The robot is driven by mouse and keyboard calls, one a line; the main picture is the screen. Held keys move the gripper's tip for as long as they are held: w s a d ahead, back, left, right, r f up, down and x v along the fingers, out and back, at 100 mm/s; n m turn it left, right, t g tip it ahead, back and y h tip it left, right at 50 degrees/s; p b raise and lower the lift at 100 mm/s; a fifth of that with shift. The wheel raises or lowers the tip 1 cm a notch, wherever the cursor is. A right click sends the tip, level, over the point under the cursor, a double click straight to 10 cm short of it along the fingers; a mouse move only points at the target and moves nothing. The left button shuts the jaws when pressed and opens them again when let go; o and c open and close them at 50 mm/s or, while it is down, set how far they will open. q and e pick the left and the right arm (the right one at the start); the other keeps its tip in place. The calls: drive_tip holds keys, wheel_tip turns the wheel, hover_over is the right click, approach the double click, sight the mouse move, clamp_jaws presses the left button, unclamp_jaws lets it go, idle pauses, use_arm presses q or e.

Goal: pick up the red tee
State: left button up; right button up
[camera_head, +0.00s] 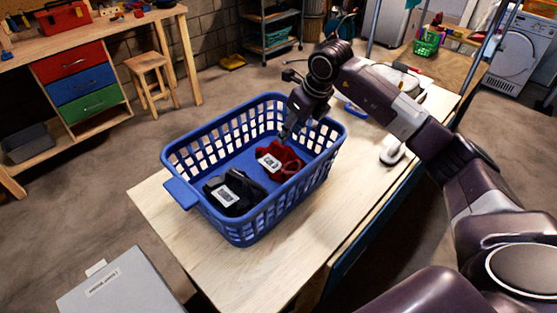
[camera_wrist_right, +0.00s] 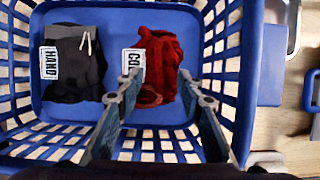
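The red tee (camera_head: 284,161) lies folded on the floor of a blue laundry basket (camera_head: 180,192), with a white label reading COLD on it. In the right wrist view the red tee (camera_wrist_right: 158,60) lies ahead of my right gripper (camera_wrist_right: 162,90). The fingers are apart, and the left finger overlaps the tee's lower left in the picture. In the head view my right gripper (camera_head: 284,134) reaches down into the basket just above the tee. I cannot tell whether it touches the cloth. My left gripper is not in view.
A dark garment (camera_head: 240,188) with a HAND label lies beside the tee in the same basket. The basket's walls surround my gripper. The basket stands on a wooden table (camera_head: 260,270). A grey box (camera_head: 120,285) is at the lower left. A stool (camera_head: 150,75) stands behind.

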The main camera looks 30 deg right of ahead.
sight(285, 146)
drive_tip(key=shift+p+x, duration=0.4)
drive_tip(key=shift+x, duration=0.45)
drive_tip(key=x, duration=0.1)
drive_tip(key=p+x, duration=0.1)
drive_tip(key=x, duration=0.1)
drive_tip(key=shift+s+f+p, duration=0.2)
drive_tip(key=shift+f+p, duration=0.1)
drive_tip(key=shift+f, duration=0.15)
drive_tip(key=shift+w+f, duration=0.15)
drive_tip(key=shift+f, duration=0.35)
clamp_jaws()
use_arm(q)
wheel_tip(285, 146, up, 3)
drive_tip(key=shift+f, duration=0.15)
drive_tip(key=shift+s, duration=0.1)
use_arm(e)
drive_tip(key=shift+w, duration=0.1)
